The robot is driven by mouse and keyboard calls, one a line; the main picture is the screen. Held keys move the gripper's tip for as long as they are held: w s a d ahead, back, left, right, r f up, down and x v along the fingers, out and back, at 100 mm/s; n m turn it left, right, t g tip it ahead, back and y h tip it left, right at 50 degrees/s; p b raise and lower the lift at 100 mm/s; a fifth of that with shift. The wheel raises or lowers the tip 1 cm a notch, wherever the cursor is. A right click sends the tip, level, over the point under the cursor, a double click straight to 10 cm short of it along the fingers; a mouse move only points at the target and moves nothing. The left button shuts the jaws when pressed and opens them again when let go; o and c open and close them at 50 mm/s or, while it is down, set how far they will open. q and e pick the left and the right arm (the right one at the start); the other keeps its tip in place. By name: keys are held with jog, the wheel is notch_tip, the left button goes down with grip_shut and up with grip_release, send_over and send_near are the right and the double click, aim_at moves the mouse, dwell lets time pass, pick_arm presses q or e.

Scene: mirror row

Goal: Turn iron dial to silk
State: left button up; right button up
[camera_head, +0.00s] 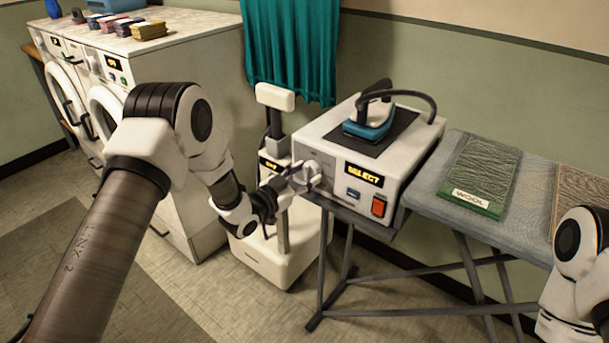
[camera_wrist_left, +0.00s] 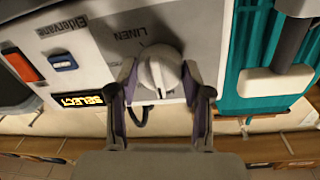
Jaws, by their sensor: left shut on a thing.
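The iron station (camera_head: 375,150) is a white box at the left end of the ironing board, with a display (camera_head: 364,174) reading SELECT. Its round white dial (camera_head: 309,174) is on the left of the front face. In the left wrist view the dial (camera_wrist_left: 159,70) shows a raised grip bar, with the printed word LINEN beside it; no silk label is readable. My left gripper (camera_head: 292,176) is shut on the dial, with one finger on each side in the wrist view. The teal iron (camera_head: 370,123) rests on top of the station. My right gripper is out of view.
The ironing board (camera_head: 430,200) holds a green wool cloth (camera_head: 482,170) and a brown one (camera_head: 580,195). A red switch (camera_head: 379,206) and a blue button (camera_head: 352,195) sit beside the dial. A white stand (camera_head: 280,250) is close behind my left gripper. Washers (camera_head: 150,60) stand left.

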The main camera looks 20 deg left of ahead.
pick_arm(q)
jog(key=shift+m, duration=0.3)
jog(key=m+b, duration=0.1)
jog(key=m, duration=0.3)
jog(key=m+b, duration=0.1)
jog(key=m, duration=0.3)
jog(key=shift+r+y, duration=0.15)
jog(key=shift+y, duration=0.25)
jog(key=shift+m, duration=0.3)
jog(key=o, duration=1.2)
jog(key=shift+g, duration=0.3)
